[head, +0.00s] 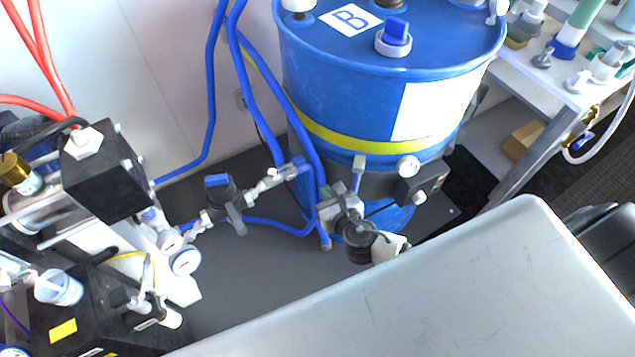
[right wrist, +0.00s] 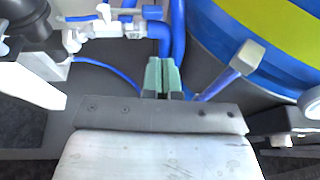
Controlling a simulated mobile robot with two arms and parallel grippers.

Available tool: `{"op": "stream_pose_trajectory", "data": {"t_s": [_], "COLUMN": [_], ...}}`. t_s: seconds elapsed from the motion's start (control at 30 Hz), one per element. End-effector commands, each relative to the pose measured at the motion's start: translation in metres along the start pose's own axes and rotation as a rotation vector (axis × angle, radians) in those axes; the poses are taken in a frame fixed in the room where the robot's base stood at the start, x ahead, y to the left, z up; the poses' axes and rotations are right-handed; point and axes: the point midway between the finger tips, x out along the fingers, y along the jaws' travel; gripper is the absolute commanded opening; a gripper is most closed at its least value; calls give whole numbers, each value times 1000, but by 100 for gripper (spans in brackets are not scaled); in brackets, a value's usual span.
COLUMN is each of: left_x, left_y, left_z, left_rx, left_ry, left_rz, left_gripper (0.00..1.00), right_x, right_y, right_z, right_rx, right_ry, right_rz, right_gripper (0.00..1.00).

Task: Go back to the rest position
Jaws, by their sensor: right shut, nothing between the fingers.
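My right gripper (head: 326,197) is in front of the lower part of the blue drum, next to the blue pipes. In the right wrist view its two pale green fingertips (right wrist: 163,75) are pressed together with nothing between them. A blue pipe (right wrist: 178,30) rises just behind the fingertips; I cannot tell whether they touch it. A lever with a grey tip (right wrist: 248,56) stands right of the fingers, apart from them. My left gripper does not show in either view.
The blue drum (head: 365,95), marked B, has a yellow band. A pump unit with gauges (head: 185,262) fills the left side. A white bench (head: 548,80) holds bottles at upper right. Grey floor (head: 265,275) is open between.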

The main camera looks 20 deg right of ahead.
Motion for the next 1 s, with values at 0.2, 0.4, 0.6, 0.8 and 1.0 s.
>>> {"op": "stream_pose_trajectory", "data": {"t_s": [0.2,0.4,0.6,0.8,1.0], "left_x": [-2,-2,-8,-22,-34], "left_y": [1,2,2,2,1], "left_z": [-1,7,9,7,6], "left_rx": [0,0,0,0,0], "left_ry": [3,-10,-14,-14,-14], "left_rz": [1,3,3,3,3], "left_gripper": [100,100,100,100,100], "right_x": [-21,-23,-18,-46,-134], "right_y": [-2,-3,-20,-57,-60], "right_z": [0,0,-46,-180,-303], "right_rx": [1,2,236,982,1780], "right_ry": [0,1,133,416,484], "right_rz": [-1,-1,-69,-389,-919], "right_gripper": [0,0,0,0,0]}}
